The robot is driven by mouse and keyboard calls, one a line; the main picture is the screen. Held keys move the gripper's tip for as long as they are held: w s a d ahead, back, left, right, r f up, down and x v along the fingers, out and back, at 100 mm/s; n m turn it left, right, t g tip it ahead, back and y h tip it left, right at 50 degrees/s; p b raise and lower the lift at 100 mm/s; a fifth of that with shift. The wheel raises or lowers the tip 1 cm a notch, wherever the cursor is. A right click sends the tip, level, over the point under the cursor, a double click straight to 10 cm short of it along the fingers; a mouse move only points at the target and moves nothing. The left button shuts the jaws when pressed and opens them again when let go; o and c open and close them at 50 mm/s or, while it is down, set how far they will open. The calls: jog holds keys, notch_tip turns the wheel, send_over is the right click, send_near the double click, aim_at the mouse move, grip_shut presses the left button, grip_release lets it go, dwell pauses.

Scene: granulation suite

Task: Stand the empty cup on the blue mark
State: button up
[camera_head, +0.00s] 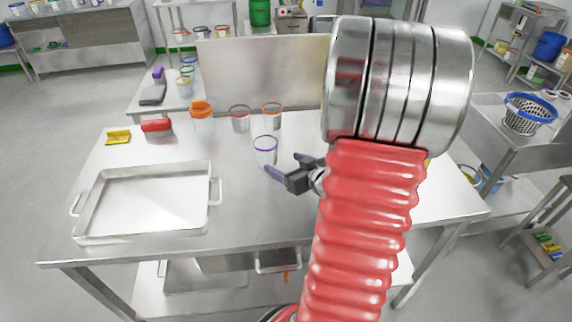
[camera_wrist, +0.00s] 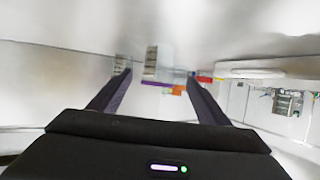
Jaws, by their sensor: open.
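A clear cup with a purple rim (camera_head: 265,150) stands upright on the steel table, just beyond my gripper (camera_head: 286,164). My gripper is open and points toward this cup, apart from it. In the wrist view, a clear cup with a purple rim (camera_wrist: 155,83) shows between the two spread fingers (camera_wrist: 157,78), upside down in the picture. I cannot tell which cups hold anything. No blue mark is visible; my arm hides the right part of the table.
A shallow steel tray (camera_head: 150,205) with handles lies on the left front of the table. An orange-capped container (camera_head: 202,115), a red object (camera_head: 157,126) and a yellow object (camera_head: 118,137) stand at the back left. Bare table lies between the tray and my gripper.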

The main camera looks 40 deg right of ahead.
dwell(0.5)
jog(key=shift+w+r, duration=0.25)
jog(key=shift+r, duration=0.05)
jog(key=w+a+r+g+h, duration=0.2)
jog(key=a+r+g, duration=0.2)
jog(key=a+r, duration=0.5)
jog(key=s+a+r+g+y, duration=0.1)
jog(key=s+a, duration=0.3)
jog(key=a, duration=0.3)
jog(key=s+a+r+n+g+y, duration=0.1)
jog(key=s+a+y, duration=0.1)
jog(key=s+a, duration=0.3)
jog(key=s+a+r+n+g+y, duration=0.1)
jog(key=s+a, duration=0.4)
jog(key=a, duration=0.6)
jog(key=shift+r+g+y, duration=0.3)
jog(key=shift+r, duration=0.25)
